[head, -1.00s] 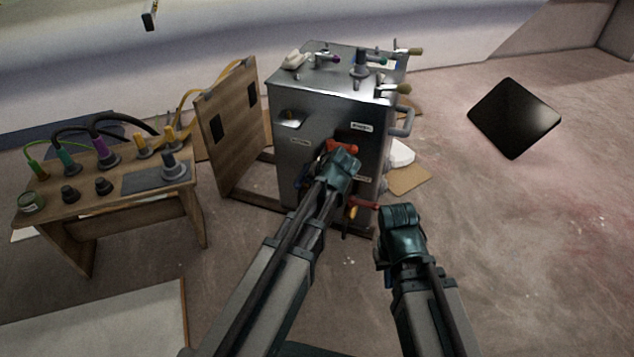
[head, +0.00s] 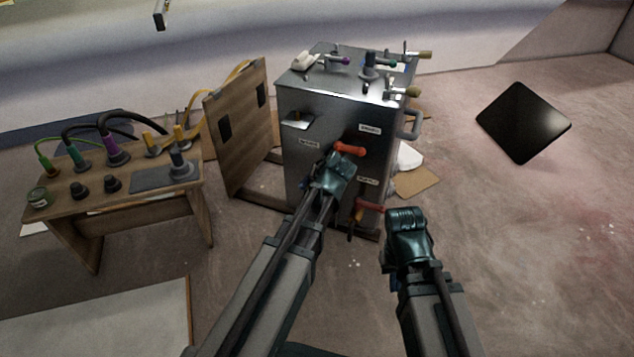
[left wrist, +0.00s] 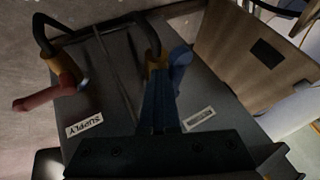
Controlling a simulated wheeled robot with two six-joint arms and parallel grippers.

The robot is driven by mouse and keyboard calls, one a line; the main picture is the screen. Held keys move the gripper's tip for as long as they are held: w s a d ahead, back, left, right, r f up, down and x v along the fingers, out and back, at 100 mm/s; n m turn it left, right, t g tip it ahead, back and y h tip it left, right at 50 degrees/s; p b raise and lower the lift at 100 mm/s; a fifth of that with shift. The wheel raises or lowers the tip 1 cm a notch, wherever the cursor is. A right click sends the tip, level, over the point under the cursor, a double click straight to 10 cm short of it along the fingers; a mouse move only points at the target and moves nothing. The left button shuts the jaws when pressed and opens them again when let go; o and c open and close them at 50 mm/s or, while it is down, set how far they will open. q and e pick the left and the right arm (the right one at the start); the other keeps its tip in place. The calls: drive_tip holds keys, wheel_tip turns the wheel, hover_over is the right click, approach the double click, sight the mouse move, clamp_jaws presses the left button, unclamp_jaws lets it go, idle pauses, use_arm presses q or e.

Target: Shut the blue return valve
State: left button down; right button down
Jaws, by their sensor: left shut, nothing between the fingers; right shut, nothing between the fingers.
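The blue return valve handle (left wrist: 181,62) shows in the left wrist view, on a yellow fitting at a black pipe on the metal tank face (head: 300,165). In the head view my left gripper and arm largely hide it. My left gripper (head: 338,165) is in front of the tank face, just below a red handle (head: 349,149). In the left wrist view its closed fingers (left wrist: 158,90) lie right beside the blue handle; I cannot tell if they touch. My right gripper (head: 405,217) is shut and empty, to the right of a lower red handle (head: 370,207).
A red handle (left wrist: 42,97) sits near the SUPPLY label (left wrist: 85,127). A wooden panel (head: 238,130) stands left of the tank. A wooden bench (head: 150,205) with cables and connectors is farther left. A black plate (head: 520,122) is at right, with open floor below it.

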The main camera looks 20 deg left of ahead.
use_arm(q)
drive_tip(key=a+m+h, duration=0.1)
drive_tip(key=a+m+t, duration=0.1)
drive_tip(key=m, duration=0.1)
drive_tip(key=shift+s+a+h, duration=0.1)
drive_tip(key=shift+s+h, duration=0.2)
drive_tip(key=shift+h, duration=0.1)
drive_tip(key=w+a+m+h, duration=0.4)
drive_tip(key=a+m+h, duration=0.1)
drive_tip(key=a+m, duration=0.1)
drive_tip(key=shift+a+m, duration=0.2)
drive_tip(key=shift+m, duration=0.7)
drive_tip(key=shift+w+a, duration=0.2)
drive_tip(key=shift+w, duration=0.25)
drive_tip(key=shift+s, duration=0.15)
